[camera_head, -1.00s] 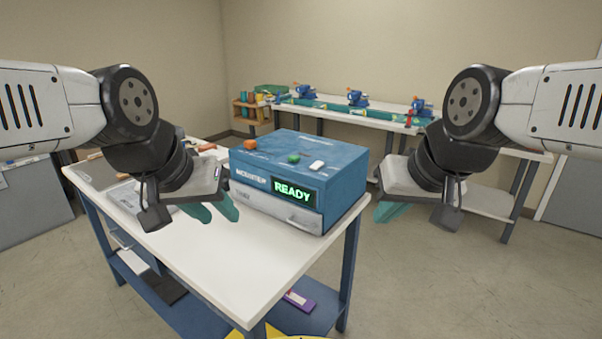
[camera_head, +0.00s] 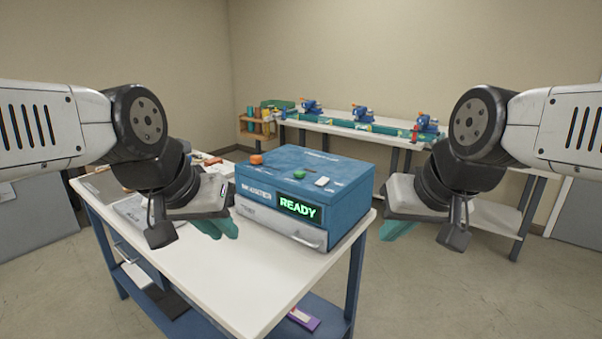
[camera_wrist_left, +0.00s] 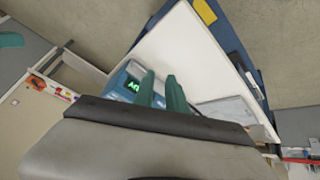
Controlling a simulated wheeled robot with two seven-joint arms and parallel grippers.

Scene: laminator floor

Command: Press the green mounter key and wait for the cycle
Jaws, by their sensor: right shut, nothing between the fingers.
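The blue mounter (camera_head: 345,200) stands on the white table, its front display (camera_head: 298,208) lit green with READY. The green key (camera_head: 299,171) is on its top, between an orange knob and a white key, with nothing touching it. My left gripper (camera_head: 216,229) is over the table, to the left of the mounter's front. In the left wrist view its two teal fingers (camera_wrist_left: 160,90) stand a little apart, with nothing between them, and part of the mounter (camera_wrist_left: 118,80) shows beyond. My right gripper (camera_head: 398,229) is shut and empty, to the right of the mounter and clear of it.
The white table (camera_head: 235,285) has clear room in front of the mounter. Grey trays and small items lie at its left (camera_head: 135,208). A second bench (camera_head: 345,128) with blue tools stands behind, with an orange rack (camera_head: 255,127) at its left.

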